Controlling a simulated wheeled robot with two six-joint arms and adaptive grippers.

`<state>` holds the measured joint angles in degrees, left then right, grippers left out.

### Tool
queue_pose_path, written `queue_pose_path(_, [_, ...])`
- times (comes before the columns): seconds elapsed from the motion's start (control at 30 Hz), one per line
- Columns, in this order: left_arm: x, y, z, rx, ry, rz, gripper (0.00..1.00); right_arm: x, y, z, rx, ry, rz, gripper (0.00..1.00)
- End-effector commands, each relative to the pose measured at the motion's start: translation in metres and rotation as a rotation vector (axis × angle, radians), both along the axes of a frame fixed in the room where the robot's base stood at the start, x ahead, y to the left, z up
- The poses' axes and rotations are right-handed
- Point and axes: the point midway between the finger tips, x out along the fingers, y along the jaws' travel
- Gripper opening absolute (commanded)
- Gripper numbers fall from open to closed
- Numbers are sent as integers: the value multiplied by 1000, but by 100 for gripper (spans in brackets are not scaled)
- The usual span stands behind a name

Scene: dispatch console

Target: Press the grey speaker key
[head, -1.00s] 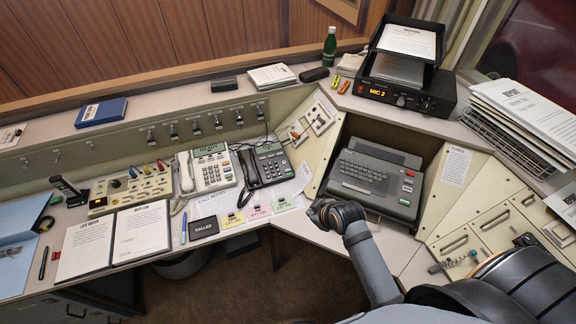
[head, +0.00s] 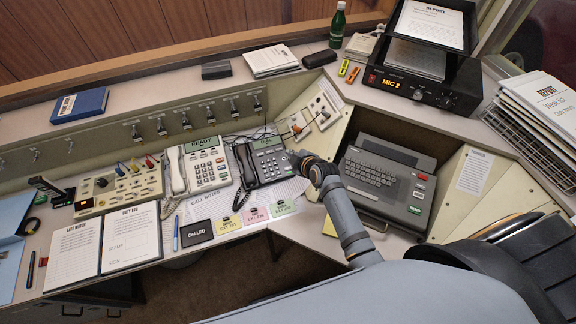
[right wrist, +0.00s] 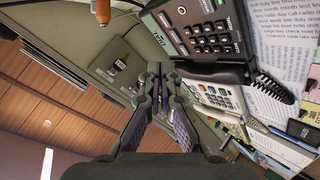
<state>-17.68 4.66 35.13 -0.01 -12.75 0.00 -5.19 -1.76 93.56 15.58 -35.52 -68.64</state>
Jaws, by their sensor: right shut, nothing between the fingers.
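A dark desk phone (head: 268,164) with a handset on its left and a small lit display stands on the desk. A light phone (head: 205,168) with a display stands to its left. I cannot pick out the grey speaker key for certain at this size. My right gripper (head: 295,158) is shut and empty, just right of the dark phone and apart from it as far as I can tell. In the right wrist view its closed fingertips (right wrist: 160,70) lie below and left of the dark phone's keypad (right wrist: 212,40). My left gripper is out of view.
A dark keyboard terminal (head: 378,185) sits right of my right arm. Coloured tags (head: 256,215) and a paper sheet lie in front of the phones. A panel with plugs and cables (head: 318,108) rises behind the gripper. A button console (head: 118,186) stands at left.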

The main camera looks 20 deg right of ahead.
Motion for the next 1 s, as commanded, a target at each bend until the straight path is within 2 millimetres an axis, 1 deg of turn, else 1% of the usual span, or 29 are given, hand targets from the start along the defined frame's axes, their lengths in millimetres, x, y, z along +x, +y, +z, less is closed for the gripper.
queue_pose_path(0.03, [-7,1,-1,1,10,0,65,0,0,0,0,0,0,0])
queue_pose_path(0.07, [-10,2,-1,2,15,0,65,0,0,0,0,0,0,0])
queue_pose_path(0.17, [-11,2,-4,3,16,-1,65,0,0,-3,0,0,0,0])
queue_pose_path(0.27, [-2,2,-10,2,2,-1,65,1,0,-10,-1,1,-1,0])
queue_pose_path(0.4, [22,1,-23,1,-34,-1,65,3,0,-25,0,1,-1,0])
queue_pose_path(0.5, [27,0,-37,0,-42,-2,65,5,0,-40,0,2,-1,0])
queue_pose_path(0.57, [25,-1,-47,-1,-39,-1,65,6,0,-49,0,2,-1,0])
queue_pose_path(0.7, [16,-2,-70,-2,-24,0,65,10,0,-70,0,1,-1,0])
queue_pose_path(0.87, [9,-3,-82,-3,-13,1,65,13,0,-85,-1,1,-1,0])
queue_pose_path(1.0, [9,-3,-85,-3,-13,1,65,14,0,-88,0,1,0,0])
